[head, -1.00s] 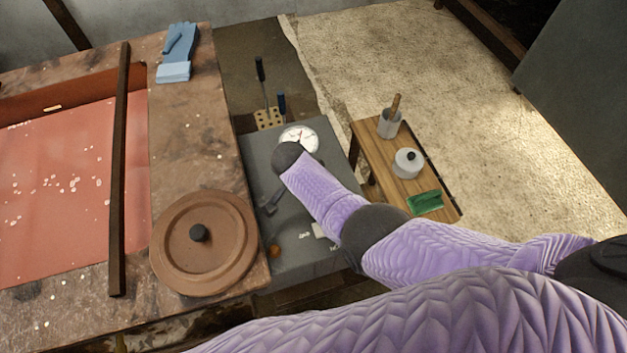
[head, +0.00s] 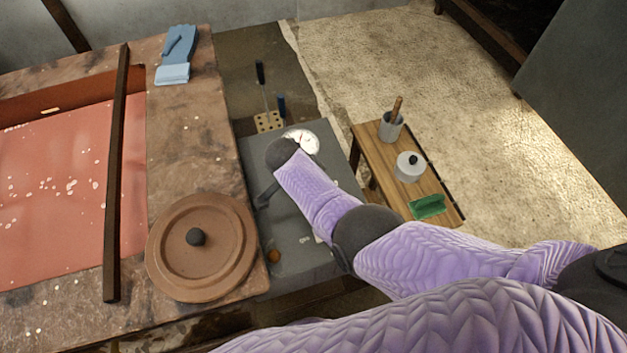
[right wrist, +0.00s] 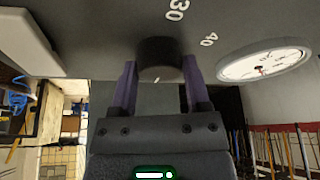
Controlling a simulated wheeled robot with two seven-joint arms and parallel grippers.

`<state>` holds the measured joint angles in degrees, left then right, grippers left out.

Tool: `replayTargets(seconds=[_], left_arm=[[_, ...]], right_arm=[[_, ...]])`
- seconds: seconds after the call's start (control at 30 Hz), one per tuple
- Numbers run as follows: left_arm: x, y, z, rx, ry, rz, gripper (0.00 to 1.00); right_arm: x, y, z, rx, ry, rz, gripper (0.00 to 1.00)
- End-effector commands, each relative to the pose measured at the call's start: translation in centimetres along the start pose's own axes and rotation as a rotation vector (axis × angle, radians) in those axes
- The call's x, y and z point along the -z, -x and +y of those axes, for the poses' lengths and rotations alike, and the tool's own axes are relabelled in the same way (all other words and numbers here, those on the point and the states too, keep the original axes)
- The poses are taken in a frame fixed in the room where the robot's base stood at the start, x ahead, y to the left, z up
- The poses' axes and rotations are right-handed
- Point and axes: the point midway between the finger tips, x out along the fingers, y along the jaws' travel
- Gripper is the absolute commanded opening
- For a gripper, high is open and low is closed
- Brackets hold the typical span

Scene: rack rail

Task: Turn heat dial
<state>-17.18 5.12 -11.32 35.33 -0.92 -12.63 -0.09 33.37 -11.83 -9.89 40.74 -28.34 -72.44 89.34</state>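The heat dial shows in the right wrist view as a dark round knob (right wrist: 159,55) on a grey panel, with white numerals 30 and 40 beside it. A pale mark shows on its near edge. My right gripper (right wrist: 160,75) has one purple finger on each side of the knob. Whether both fingers press on it I cannot tell. In the head view my purple right arm reaches over the grey panel (head: 308,258) and hides the dial. A white round gauge (head: 306,141) lies past the arm's dark end and shows at right in the wrist view (right wrist: 264,64). My left gripper is not in view.
A round brown lid (head: 178,268) with a dark knob lies left of the panel. A wooden stand (head: 437,187) at right holds a cup (head: 390,127), a lidded pot (head: 409,167) and a green item (head: 427,207). Blue gloves (head: 174,68) lie at upper left.

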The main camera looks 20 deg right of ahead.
Motion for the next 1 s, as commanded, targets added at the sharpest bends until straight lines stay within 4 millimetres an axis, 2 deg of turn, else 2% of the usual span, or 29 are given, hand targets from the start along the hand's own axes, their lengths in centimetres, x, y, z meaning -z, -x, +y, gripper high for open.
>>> replayTargets(seconds=[0.03, 0.13, 0.43, 0.53, 0.7, 0.8, 1.0], left_arm=[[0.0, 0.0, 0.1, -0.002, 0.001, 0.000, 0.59], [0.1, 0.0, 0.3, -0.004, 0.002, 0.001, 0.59], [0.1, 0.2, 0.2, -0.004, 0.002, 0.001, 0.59], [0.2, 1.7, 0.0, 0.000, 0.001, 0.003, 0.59], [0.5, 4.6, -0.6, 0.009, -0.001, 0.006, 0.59], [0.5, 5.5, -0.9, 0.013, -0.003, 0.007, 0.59], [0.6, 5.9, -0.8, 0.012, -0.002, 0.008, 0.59]], right_arm=[[0.1, 0.0, 0.0, 0.001, -0.001, 0.001, 0.72], [0.0, 0.0, 0.0, 0.000, 0.000, 0.000, 0.94], [0.1, 0.3, 0.0, 0.001, 0.001, 0.000, 0.95], [0.9, 2.2, -0.1, 0.003, -0.002, 0.000, 0.95], [2.7, 6.5, -0.1, 0.005, -0.002, 0.001, 0.95], [3.4, 8.2, 0.0, 0.002, -0.001, 0.000, 0.95], [3.9, 9.3, 0.0, 0.000, 0.000, 0.000, 0.95]])
